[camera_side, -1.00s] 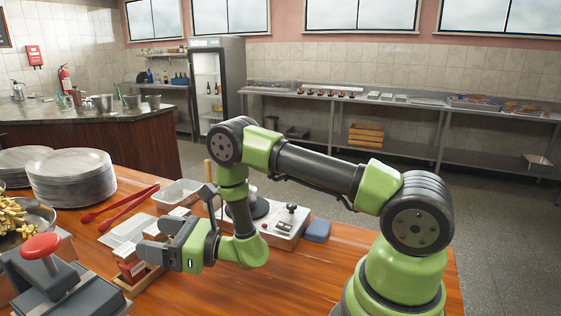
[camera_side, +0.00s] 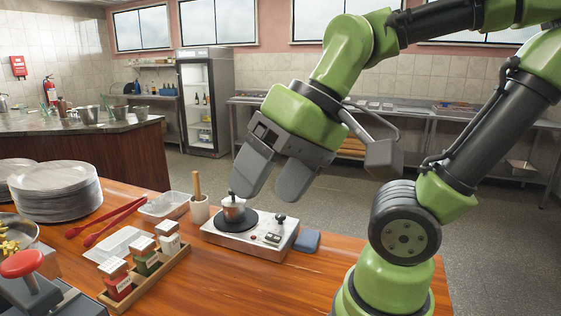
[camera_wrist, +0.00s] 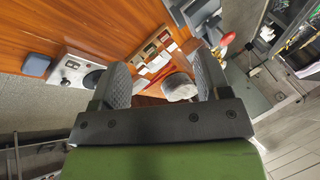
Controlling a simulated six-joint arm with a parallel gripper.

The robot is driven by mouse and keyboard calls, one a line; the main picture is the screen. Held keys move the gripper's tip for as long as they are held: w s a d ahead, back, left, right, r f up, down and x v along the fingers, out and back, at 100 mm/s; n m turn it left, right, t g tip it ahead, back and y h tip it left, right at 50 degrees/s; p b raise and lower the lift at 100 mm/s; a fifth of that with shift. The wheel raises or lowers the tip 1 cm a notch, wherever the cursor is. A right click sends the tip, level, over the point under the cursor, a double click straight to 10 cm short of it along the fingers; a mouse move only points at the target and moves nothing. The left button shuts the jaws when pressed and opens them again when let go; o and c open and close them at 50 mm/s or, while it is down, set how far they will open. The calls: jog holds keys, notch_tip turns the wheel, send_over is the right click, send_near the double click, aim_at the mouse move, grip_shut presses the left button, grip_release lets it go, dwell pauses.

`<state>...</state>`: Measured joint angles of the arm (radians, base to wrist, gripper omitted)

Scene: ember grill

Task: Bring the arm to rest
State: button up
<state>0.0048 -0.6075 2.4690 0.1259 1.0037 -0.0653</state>
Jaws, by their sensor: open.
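My gripper (camera_side: 272,178) is open and empty. It hangs in the air above the far side of the wooden table, fingers pointing down, with its jaws apart. In the wrist view the two dark ribbed fingers (camera_wrist: 163,88) are spread, with nothing gripped between them. The hotplate also shows in the wrist view (camera_wrist: 72,71).
A wooden rack (camera_side: 152,279) holds several small boxes. Red tongs (camera_side: 108,222), clear trays (camera_side: 163,206), stacked plates (camera_side: 55,192), a cup with a wooden handle (camera_side: 199,209) and a blue sponge (camera_side: 307,241) are on the table. A red-knobbed device (camera_side: 22,264) stands at front left.

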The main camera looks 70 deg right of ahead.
jog(key=shift+s+d+r+n+t+h, duration=0.15)
jog(key=shift+d+r+t+h, duration=0.2)
jog(key=shift+d+t, duration=0.2)
jog(key=shift+w+d+r+n+t+h, duration=0.15)
jog(key=shift+d+r+t+h, duration=0.15)
jog(key=shift+d+t, duration=0.2)
jog(key=shift+s, duration=0.1)
dwell(0.5)
